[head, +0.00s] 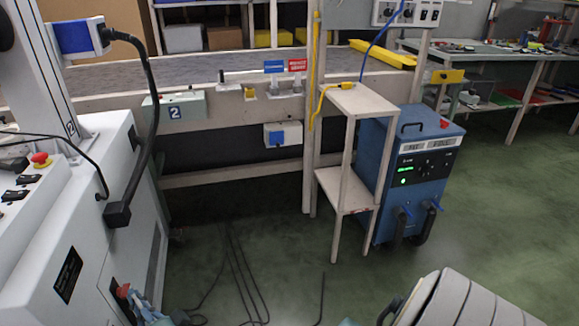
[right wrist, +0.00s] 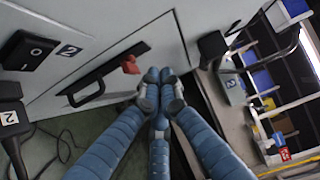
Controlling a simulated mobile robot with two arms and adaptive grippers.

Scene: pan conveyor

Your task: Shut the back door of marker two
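Marker two is the white cabinet (head: 75,225) at the left of the head view, with a "2" label on its column. In the right wrist view a white door panel (right wrist: 150,45) carries a long black handle (right wrist: 90,88) and a small red part (right wrist: 130,64). The red part also shows in the head view (head: 123,289). My right gripper (right wrist: 160,78) has its blue fingers drawn together, with nothing seen between them. Its tips are close to the panel, beside the red part; I cannot tell if they touch. It shows at the lower left of the head view (head: 142,304). My left gripper is not in view.
A conveyor (head: 200,70) runs behind the cabinet. A wooden stand (head: 345,150) and a blue machine (head: 420,175) stand to the right. Black cables (head: 240,270) lie on the floor. Floor at right is open.

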